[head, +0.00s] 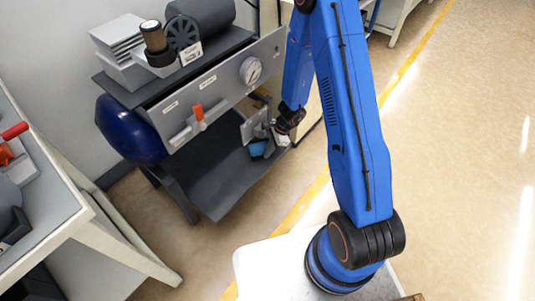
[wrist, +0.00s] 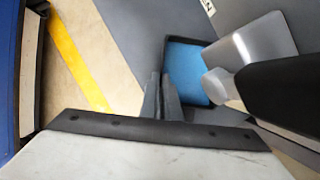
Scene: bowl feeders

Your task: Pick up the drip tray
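The drip tray is a small dark tray with blue inside. It sits on the lower shelf of the compressor stand, and its blue part (head: 258,148) shows just left of my gripper in the head view. In the head view my gripper (head: 277,132) is small and partly hidden.
The stand's grey panel (head: 215,90) carries a round gauge (head: 250,71) and an orange lever (head: 199,116). A blue tank (head: 130,130) is at its left. The dark lower shelf (head: 220,180) is mostly clear. A workbench (head: 50,225) stands at the left; open floor lies right.

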